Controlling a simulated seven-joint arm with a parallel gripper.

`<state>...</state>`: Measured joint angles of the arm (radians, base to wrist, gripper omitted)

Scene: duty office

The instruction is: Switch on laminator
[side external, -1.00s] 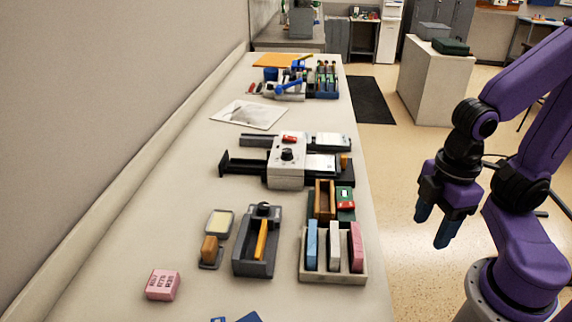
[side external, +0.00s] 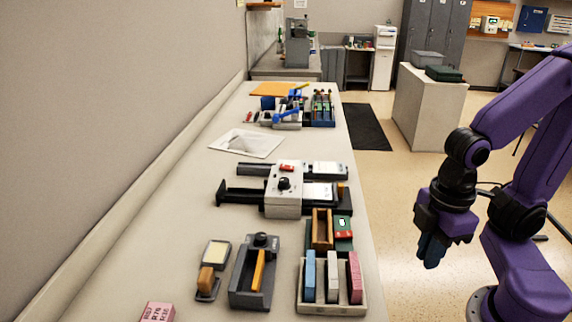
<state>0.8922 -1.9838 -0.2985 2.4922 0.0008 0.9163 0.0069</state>
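What looks like the laminator (side external: 283,203) is a pale boxy unit on the long bench, with dark trays reaching out left and right. A red switch (side external: 287,168) sits on its top and a black knob (side external: 284,184) below that. Whether the switch is on or off is too small to tell. A white sheet (side external: 318,191) lies at its right side. My gripper (side external: 431,252) hangs off the right of the bench, well apart from the laminator, blue fingers pointing down. The fingers overlap in this view, so their opening is unclear. Nothing shows between them.
Nearer on the bench are a rack (side external: 332,306) of coloured blocks, a grey tray (side external: 245,298) with an orange bar, a pad (side external: 215,253) and a pink block (side external: 157,312). Farther back lie a paper (side external: 247,143) and blue tools (side external: 291,112). The bench's left strip is clear.

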